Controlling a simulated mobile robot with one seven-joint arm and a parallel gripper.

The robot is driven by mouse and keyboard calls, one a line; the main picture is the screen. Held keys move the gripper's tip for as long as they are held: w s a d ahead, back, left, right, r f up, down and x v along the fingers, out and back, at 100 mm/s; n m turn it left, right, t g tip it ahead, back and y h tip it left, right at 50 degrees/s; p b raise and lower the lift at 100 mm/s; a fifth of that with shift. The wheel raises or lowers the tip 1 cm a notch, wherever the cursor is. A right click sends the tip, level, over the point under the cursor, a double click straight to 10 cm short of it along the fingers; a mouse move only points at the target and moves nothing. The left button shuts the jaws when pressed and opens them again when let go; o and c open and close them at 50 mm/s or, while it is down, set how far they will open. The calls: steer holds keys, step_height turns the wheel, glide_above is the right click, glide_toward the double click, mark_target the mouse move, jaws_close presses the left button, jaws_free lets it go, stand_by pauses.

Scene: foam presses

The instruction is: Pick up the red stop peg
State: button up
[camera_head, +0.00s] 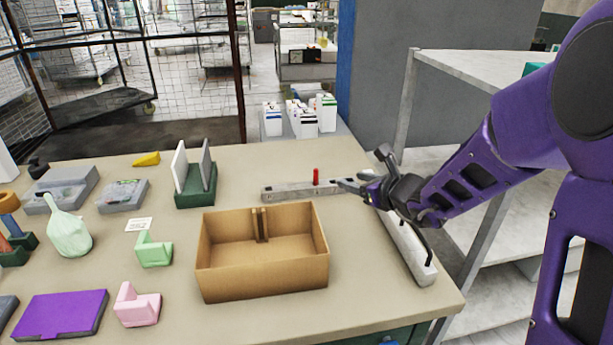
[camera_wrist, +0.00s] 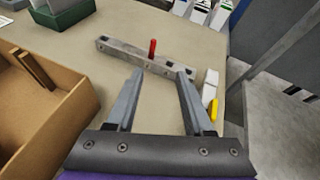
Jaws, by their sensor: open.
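The red stop peg (camera_head: 316,176) stands upright in a grey metal bar (camera_head: 288,190) that lies on the table behind the cardboard box. In the wrist view the peg (camera_wrist: 152,47) rises from the bar (camera_wrist: 128,54), beyond my fingertips and roughly centred between them. My gripper (camera_head: 362,168) is to the right of the peg in the head view, near the bar's right end. In the wrist view my gripper (camera_wrist: 160,72) is open, with nothing between its fingers. The peg's lower end is hidden in the bar.
An open cardboard box (camera_head: 262,275) stands in front of the bar. A green rack (camera_head: 195,190) with upright plates is to the left. A long white block (camera_head: 408,250) lies along the table's right edge. A yellow piece (camera_wrist: 213,110) shows at right in the wrist view.

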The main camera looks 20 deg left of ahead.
steer(key=f+m, duration=0.1)
glide_toward(317, 176)
steer(key=x, duration=0.4)
steer(key=shift+w+d+f, duration=0.1)
steer(key=shift+w+f, duration=0.25)
steer(key=shift+w, duration=0.1)
steer(key=shift+s+a+x, duration=0.1)
steer(key=shift+a+x, duration=0.05)
steer(key=shift+x, duration=1.35)
steer(key=shift+s+a+x, duration=0.1)
steer(key=shift+a+x, duration=0.1)
steer(key=shift+x, duration=1.3)
steer(key=shift+r, duration=0.15)
jaws_close()
